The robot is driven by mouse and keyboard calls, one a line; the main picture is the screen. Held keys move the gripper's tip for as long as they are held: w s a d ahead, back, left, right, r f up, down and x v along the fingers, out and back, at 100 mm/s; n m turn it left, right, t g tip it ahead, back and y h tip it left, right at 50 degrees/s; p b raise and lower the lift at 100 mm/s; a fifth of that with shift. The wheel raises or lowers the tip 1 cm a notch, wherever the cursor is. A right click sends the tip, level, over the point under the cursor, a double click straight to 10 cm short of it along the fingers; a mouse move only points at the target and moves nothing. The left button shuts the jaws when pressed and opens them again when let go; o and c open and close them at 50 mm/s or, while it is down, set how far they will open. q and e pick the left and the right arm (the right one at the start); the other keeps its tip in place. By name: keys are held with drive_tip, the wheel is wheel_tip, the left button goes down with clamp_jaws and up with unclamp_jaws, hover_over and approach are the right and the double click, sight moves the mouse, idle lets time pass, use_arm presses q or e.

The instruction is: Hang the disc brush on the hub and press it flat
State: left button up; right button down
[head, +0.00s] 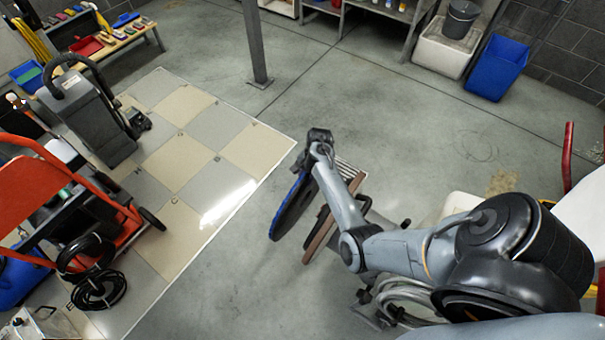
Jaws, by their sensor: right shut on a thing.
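The disc brush (288,212), a dark round disc with a blue edge, is tilted steeply, nearly edge-on to the head view. My right gripper (313,163) is shut on it near its top and holds it over the grey floor. A reddish-brown edge (319,236) shows just to the right of the disc, beside a metal part under my right arm. I cannot tell whether the disc touches it. The hub is not clearly visible; my right arm and the disc cover that area. My left gripper is not in view.
A checkered tile floor (185,150) lies at left with a grey floor machine (95,125) on it. A red cart (45,190) with black hoses stands at far left. A metal post (255,45) rises at top. The middle floor is clear.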

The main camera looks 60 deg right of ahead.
drive_tip(key=s, duration=0.5)
drive_tip(key=shift+f, duration=0.15)
drive_tip(key=shift+p, duration=0.35)
drive_tip(key=shift+s+p, duration=0.4)
drive_tip(key=shift+p, duration=0.1)
drive_tip(key=shift+s, duration=0.1)
idle(0.3)
